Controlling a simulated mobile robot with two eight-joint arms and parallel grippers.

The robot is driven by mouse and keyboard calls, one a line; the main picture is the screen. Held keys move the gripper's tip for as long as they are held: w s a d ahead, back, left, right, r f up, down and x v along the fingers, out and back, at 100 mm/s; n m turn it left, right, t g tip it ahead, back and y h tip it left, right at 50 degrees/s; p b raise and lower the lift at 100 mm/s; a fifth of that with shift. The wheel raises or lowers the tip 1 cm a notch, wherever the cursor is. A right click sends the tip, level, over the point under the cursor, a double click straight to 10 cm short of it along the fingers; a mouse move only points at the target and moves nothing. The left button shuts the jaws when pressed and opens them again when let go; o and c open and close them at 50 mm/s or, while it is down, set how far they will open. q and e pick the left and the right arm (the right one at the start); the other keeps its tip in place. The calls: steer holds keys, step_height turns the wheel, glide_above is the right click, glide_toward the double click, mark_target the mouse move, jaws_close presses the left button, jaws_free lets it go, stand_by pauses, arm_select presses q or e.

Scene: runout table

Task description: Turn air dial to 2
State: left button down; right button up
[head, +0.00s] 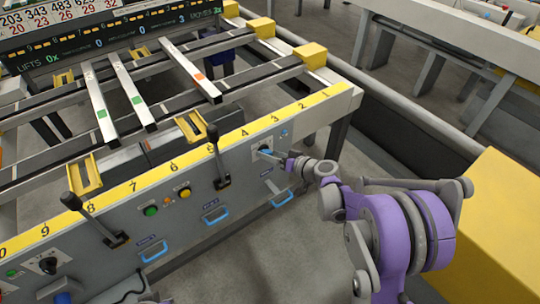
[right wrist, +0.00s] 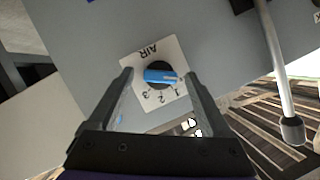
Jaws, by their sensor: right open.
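The air dial is a black round dial with a blue bar knob (right wrist: 158,76) on a white plate (right wrist: 140,58) marked AIR, 1, 2 and 3. In the right wrist view the knob lies nearly level, its pale end to the right, close to the 1. In the head view the dial (head: 265,150) is on the front panel near its right end. My right gripper (right wrist: 160,77) is open, one finger on each side of the knob with gaps; contact is not visible. A grey part at the bottom left may be my left gripper (head: 130,290).
The grey panel (head: 240,165) carries black levers (head: 217,155), green and yellow buttons (head: 184,192) and blue handles (head: 216,215). A lever (right wrist: 280,75) stands right of the dial in the right wrist view. A yellow block (head: 500,215) is at the right.

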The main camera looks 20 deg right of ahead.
steer(key=shift+w+a+f, duration=0.1)
steer(key=shift+w+a, duration=0.05)
steer(key=shift+w, duration=0.15)
jaws_close()
